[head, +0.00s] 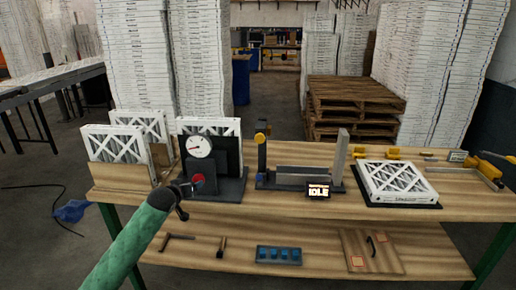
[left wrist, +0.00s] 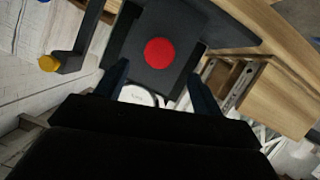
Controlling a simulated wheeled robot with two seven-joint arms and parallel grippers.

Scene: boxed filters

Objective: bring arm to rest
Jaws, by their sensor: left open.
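My left arm, in a green sleeve, reaches in from the lower left to the bench. Its gripper (head: 184,194) is just in front of the dark test stand (head: 232,187), close to the red button (head: 197,179). In the left wrist view the two dark fingers (left wrist: 157,75) are apart with nothing between them. The red button (left wrist: 160,51) lies beyond the fingertips on a dark block. I cannot tell whether the gripper touches the block. A round white gauge (head: 199,146) sits above the button. My right gripper is not in view.
White filters stand in a wooden rack (head: 161,162) at the left. A fixture with a display reading IDLE (head: 318,190) stands mid-bench. A filter (head: 397,181) lies on a dark pad at the right. The wooden bench (head: 290,217) has a bare front strip.

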